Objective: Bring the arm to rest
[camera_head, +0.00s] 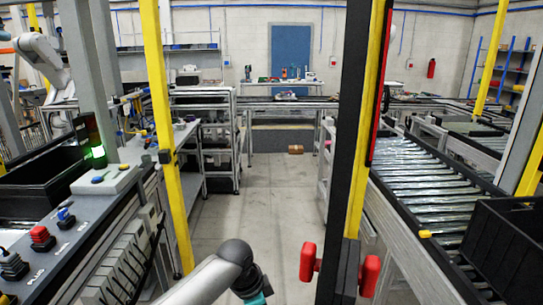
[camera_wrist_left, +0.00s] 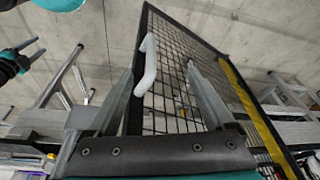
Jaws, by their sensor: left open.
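My left gripper (camera_wrist_left: 160,70) shows in the left wrist view, with its two grey fingers spread apart and nothing held between them. A white handle (camera_wrist_left: 148,62) on a black wire-mesh panel (camera_wrist_left: 178,70) appears beyond the fingers, near the left finger in the picture. I cannot tell how far it is from the fingertips. In the head view a white and grey arm of mine (camera_head: 232,262) with a teal part comes in at the bottom centre. Its gripper is outside that view.
A yellow post (camera_head: 160,110) and a black-and-yellow post (camera_head: 357,130) with red handles (camera_head: 307,262) frame a clear floor aisle (camera_head: 258,190). A control desk (camera_head: 80,215) with push buttons is at left. A roller conveyor (camera_head: 430,185) and black crate (camera_head: 505,240) are at right.

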